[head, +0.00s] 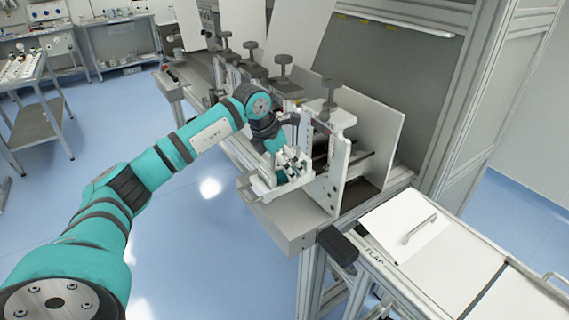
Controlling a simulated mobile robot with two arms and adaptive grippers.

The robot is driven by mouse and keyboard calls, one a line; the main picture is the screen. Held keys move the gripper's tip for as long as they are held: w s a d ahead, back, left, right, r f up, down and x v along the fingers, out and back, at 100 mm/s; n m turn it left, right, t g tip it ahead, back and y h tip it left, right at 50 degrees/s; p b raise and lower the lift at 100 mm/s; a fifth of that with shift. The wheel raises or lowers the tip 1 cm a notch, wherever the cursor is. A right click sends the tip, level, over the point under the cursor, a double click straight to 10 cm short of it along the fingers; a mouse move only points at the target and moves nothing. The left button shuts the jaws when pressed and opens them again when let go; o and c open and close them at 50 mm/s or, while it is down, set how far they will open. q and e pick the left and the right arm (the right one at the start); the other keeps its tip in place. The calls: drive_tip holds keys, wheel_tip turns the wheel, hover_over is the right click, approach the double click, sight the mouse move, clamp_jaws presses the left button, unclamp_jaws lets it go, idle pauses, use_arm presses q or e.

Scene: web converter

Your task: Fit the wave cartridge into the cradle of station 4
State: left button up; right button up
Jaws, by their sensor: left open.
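My left arm reaches in from the lower left, and its gripper (289,163) is open at the front of the nearest station (328,165) on the converter. A white tray-like part (262,190) sticks out at the front of that station, just below the gripper. White and dark pieces lie around the fingers. They are too small to tell whether one is the wave cartridge or part of the cradle. No station number is readable. My right gripper is not in view.
Several similar stations with dark knobs (283,60) run away to the back left. A white flap with a handle (408,225) lies at the right. Grey frame posts (470,110) stand behind. Blue floor (210,240) is free at the left front. A trolley (35,110) stands far left.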

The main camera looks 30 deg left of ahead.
use_arm(q)
drive_tip(key=b+v, duration=0.2)
drive_tip(key=v, duration=0.8)
drive_tip(key=shift+s+r, duration=0.1)
drive_tip(key=shift+r, duration=0.25)
drive_tip(key=shift+s+a+r, duration=0.1)
drive_tip(key=shift+s+r, duration=0.15)
drive_tip(key=shift+r, duration=0.25)
